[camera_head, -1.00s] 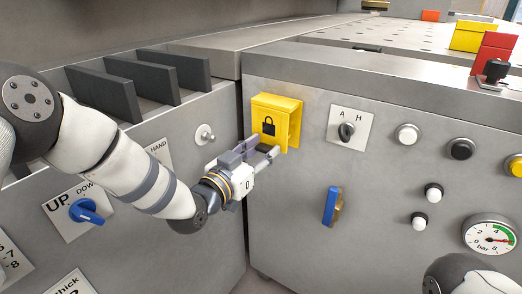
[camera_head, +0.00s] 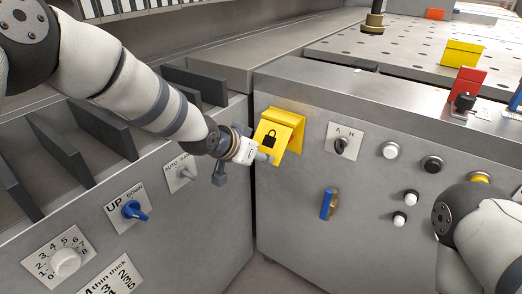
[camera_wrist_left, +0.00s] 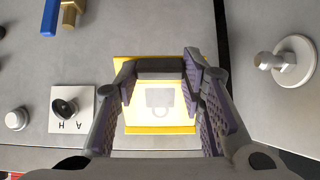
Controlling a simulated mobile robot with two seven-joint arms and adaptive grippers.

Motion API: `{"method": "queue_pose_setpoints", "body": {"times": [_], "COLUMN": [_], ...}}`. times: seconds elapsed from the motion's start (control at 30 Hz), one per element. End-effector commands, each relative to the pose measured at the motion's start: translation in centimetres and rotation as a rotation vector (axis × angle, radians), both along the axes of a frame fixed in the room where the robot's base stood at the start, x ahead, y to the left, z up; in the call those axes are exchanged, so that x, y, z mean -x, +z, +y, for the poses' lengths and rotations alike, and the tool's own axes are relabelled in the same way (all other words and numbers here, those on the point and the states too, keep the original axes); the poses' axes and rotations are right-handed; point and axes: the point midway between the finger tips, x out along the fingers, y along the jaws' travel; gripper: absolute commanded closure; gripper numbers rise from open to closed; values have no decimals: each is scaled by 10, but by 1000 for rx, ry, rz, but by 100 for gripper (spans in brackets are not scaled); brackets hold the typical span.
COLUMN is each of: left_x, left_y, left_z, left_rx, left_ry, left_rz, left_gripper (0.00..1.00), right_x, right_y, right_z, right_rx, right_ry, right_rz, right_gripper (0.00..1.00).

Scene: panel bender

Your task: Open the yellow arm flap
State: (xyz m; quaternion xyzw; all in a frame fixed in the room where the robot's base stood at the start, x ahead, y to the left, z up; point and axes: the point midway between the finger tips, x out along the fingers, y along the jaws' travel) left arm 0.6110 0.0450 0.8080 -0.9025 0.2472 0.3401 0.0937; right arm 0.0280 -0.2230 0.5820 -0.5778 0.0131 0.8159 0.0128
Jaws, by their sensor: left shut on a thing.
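The yellow arm flap (camera_head: 272,138) carries a black padlock symbol. It stands tilted outward from its yellow housing (camera_head: 298,122) at the left corner of the right-hand grey cabinet, with a gap below the hinged top. My left gripper (camera_head: 265,158) is shut on the flap at its lower left edge. In the left wrist view, the flap (camera_wrist_left: 158,121) lies between the fingers of the left gripper (camera_wrist_left: 160,78). The exact finger contact is partly hidden. Part of my right arm shows at the lower right, but its gripper is out of view.
An A/H selector (camera_head: 341,145), several push buttons and a blue lever (camera_head: 327,204) are on the right cabinet's front. A blue UP/DOWN knob (camera_head: 133,210) is on the left cabinet. A silver knob (camera_wrist_left: 267,61) protrudes near the gripper in the wrist view.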

Motion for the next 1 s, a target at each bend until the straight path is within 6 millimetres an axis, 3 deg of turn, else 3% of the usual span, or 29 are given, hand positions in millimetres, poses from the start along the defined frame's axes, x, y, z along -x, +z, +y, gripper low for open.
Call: {"method": "queue_pose_setpoints", "body": {"times": [0.03,0.5,1.0], "left_x": [-1,9,4], "left_y": [12,45,90], "left_z": [1,4,2], "left_rx": [-16,-243,-239], "left_ry": [2,0,1], "left_rz": [24,412,400], "left_gripper": [100,100,100], "right_x": [-3,0,-4], "right_y": [4,0,5], "right_z": [0,0,0], "right_rx": [-1,0,0], "right_ry": [0,0,-1], "right_rz": [-11,1,-14], "right_gripper": [68,68,68]}}
